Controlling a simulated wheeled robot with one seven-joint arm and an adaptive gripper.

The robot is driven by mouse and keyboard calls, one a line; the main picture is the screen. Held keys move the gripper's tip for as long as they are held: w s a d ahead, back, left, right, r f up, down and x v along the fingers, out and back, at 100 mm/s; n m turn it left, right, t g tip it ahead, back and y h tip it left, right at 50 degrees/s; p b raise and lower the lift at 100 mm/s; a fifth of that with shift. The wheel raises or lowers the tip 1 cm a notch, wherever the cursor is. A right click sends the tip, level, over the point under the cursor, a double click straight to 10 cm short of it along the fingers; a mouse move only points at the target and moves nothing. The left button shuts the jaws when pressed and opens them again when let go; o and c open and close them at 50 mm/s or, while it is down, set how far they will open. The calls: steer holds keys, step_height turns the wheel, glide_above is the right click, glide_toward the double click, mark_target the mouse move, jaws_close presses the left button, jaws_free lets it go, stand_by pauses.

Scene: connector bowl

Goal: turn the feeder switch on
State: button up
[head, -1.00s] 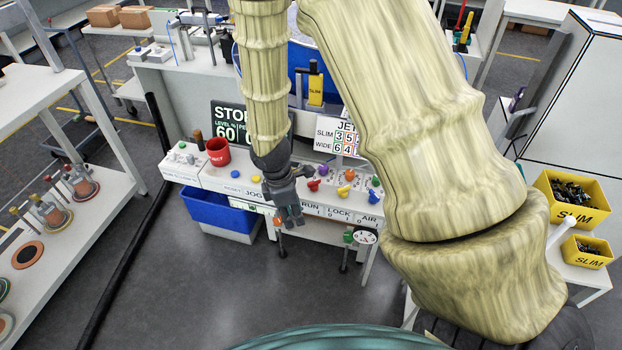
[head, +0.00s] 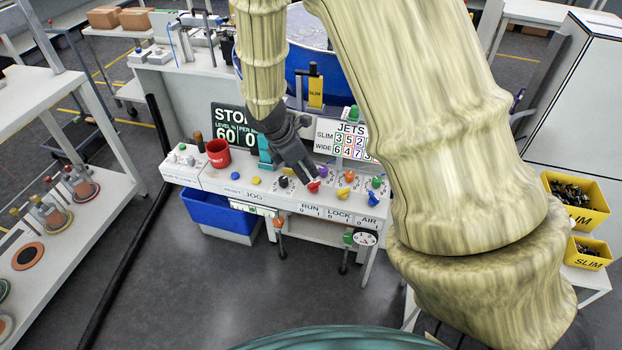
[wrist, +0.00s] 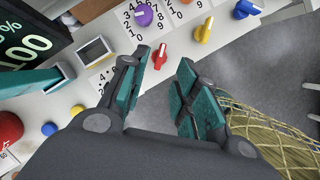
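A red switch knob (head: 313,187) sits on the white control panel (head: 215,181), above the RUN label (head: 310,208) with its 0 and 1 marks. No label reading "feeder" is legible. My gripper (head: 308,175) is over the panel right at the red knob. In the wrist view my gripper (wrist: 167,60) is open, with teal pads apart. The red knob (wrist: 160,57) shows just beyond the left fingertip, towards the gap; contact cannot be told. A yellow knob (head: 343,191) above LOCK and a blue knob (head: 372,196) above AIR stand to the right.
Purple (head: 322,171), orange (head: 349,176) and green (head: 377,181) knobs stand close behind. Floor in front is clear.

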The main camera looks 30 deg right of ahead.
mark_target(314, 183)
steer(key=shift+p+x, duration=0.4)
steer(key=shift+x, duration=2.6)
jaws_close()
